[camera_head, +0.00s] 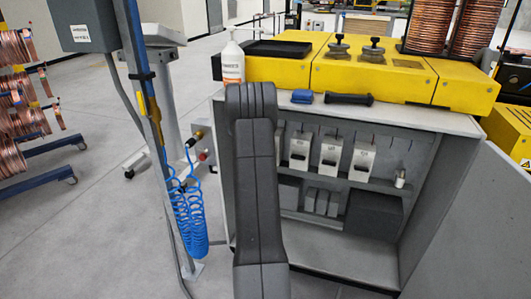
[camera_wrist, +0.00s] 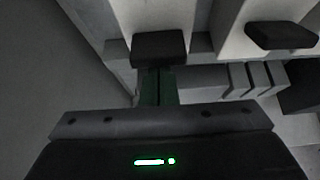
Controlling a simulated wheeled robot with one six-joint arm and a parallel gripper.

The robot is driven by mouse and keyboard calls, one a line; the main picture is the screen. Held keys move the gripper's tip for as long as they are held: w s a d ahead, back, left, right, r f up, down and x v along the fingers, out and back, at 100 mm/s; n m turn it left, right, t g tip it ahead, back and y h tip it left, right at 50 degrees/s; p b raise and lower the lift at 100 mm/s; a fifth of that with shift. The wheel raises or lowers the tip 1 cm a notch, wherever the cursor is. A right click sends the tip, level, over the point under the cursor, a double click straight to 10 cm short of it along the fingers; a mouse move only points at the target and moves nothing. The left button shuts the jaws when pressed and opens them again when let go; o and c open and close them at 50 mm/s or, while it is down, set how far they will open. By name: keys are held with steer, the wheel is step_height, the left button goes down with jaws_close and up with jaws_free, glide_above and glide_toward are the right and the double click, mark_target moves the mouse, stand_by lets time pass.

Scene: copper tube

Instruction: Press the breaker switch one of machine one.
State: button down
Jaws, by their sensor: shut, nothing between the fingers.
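The open machine cabinet (camera_head: 440,118) holds a row of white breaker units, among them one just right of my arm (camera_head: 299,152). The left end of the row is hidden behind my arm in the head view. In the wrist view a black switch (camera_wrist: 160,46) on a white unit is straight ahead, with another black switch (camera_wrist: 282,36) to its right. My gripper (camera_wrist: 158,74) is shut and empty, its dark green fingers reaching up to just below the nearer switch. I cannot tell whether they touch it. My gripper is hidden in the head view.
The cabinet's grey open door (camera_head: 470,220) stands at the right. A white bottle (camera_head: 233,62), a blue item (camera_head: 302,97) and a black handle (camera_head: 348,99) are on top. A blue coiled hose (camera_head: 190,210) hangs left of my arm. Open floor lies further left.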

steer(key=shift+r+p, duration=0.4)
steer(key=shift+p, duration=0.2)
steer(key=shift+r+p, duration=0.3)
steer(key=shift+r, duration=0.3)
steer(key=shift+w+r, duration=0.1)
